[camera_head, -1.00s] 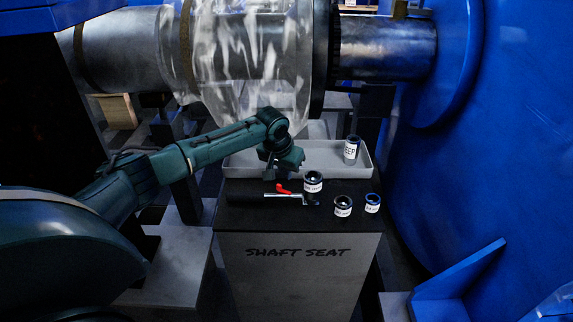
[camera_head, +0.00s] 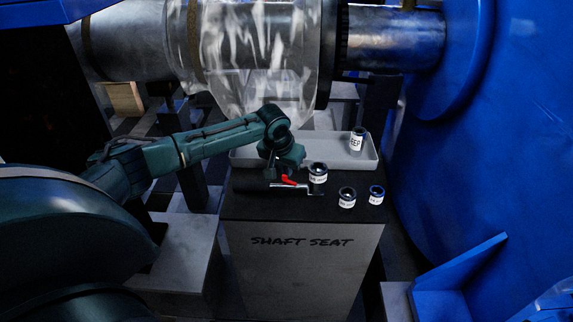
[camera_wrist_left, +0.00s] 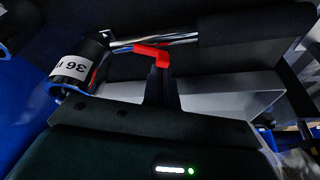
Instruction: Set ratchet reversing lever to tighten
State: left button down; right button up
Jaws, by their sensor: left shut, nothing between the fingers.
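The ratchet lies on the dark top of the shaft seat stand, its black handle (camera_head: 250,186) to the left and its steel shaft (camera_head: 308,189) to the right. Its red reversing lever (camera_head: 289,181) sits between them; it also shows in the left wrist view (camera_wrist_left: 152,52). My left gripper (camera_head: 272,178) is shut and empty, pointing down just left of the lever. In the wrist view its fingertips (camera_wrist_left: 160,68) are right at the lever, apparently touching it. A dark labelled socket (camera_head: 318,173) stands at the shaft's right end; whether they are joined is unclear. My right gripper is out of view.
Two more labelled sockets (camera_head: 347,198) (camera_head: 376,195) stand at the right of the stand top. A grey tray (camera_head: 335,158) behind holds a taller labelled socket (camera_head: 357,139). The large motor shaft (camera_head: 255,50) hangs above; a blue housing (camera_head: 480,150) is at right.

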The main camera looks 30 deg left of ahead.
pick_arm(q)
jog(key=shift+r, duration=0.1)
jog(key=shift+n+p, duration=0.3)
jog(key=shift+p, duration=0.3)
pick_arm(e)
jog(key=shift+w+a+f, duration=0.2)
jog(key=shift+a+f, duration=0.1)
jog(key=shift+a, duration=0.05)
